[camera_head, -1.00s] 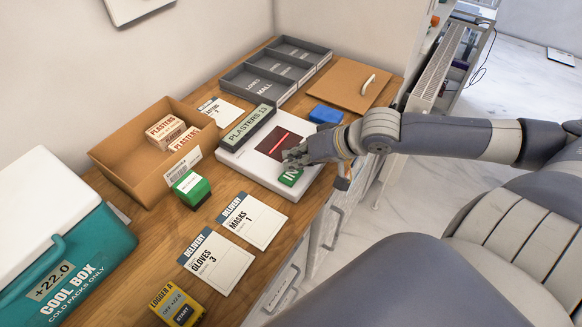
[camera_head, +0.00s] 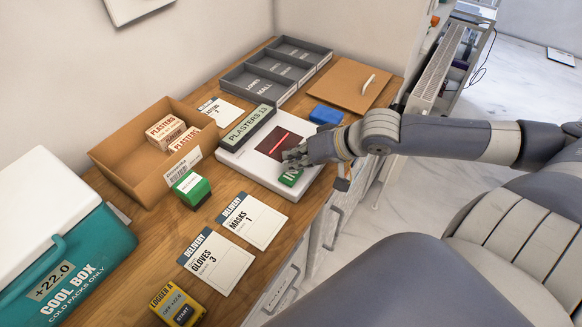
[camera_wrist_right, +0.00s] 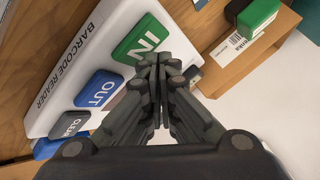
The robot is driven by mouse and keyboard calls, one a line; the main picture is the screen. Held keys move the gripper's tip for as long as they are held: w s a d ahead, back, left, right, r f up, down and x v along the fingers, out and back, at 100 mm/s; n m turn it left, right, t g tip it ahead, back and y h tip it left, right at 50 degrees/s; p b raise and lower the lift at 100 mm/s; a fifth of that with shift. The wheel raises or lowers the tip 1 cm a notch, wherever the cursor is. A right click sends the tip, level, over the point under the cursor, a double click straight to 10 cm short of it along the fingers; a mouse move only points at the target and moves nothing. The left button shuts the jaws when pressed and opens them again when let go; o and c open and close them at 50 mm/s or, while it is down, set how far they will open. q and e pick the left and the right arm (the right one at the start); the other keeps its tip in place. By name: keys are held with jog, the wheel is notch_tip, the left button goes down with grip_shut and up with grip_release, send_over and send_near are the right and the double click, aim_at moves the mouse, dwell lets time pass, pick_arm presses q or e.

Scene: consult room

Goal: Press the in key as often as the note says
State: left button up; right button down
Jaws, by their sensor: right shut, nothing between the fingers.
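The barcode reader (camera_head: 232,157) is a white slab on the wooden counter. Its display (camera_head: 249,127) reads "PLASTERS 13". The green IN key (camera_head: 291,177) is at its near right corner; it also shows in the right wrist view (camera_wrist_right: 141,39), with the blue OUT key (camera_wrist_right: 98,90) and dark CLEAR key (camera_wrist_right: 70,124). My right gripper (camera_head: 287,158) is shut and empty, its tips close by the IN key; I cannot tell whether they touch. Delivery notes read "MASKS 1" (camera_head: 261,226) and "GLOVES 3" (camera_head: 228,272). A third note (camera_head: 228,111) is partly hidden and too small to read surely. My left gripper is out of view.
An open cardboard box (camera_head: 124,161) holds plasters packs (camera_head: 164,130). A green-topped block (camera_head: 192,190), a yellow logger (camera_head: 178,305) and a teal cool box (camera_head: 92,262) stand nearby. Grey trays (camera_head: 244,78), a blue block (camera_head: 325,114) and a brown board (camera_head: 340,84) lie behind.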

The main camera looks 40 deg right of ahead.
jog(key=shift+f, duration=0.3)
jog(key=shift+f, duration=0.55)
dwell(0.8)
jog(key=shift+r, duration=0.1)
jog(key=shift+r+p, duration=0.85)
jog(key=shift+p, duration=0.5)
notch_tip(320, 180, up, 5)
jog(key=p, duration=0.6)
dwell(1.4)
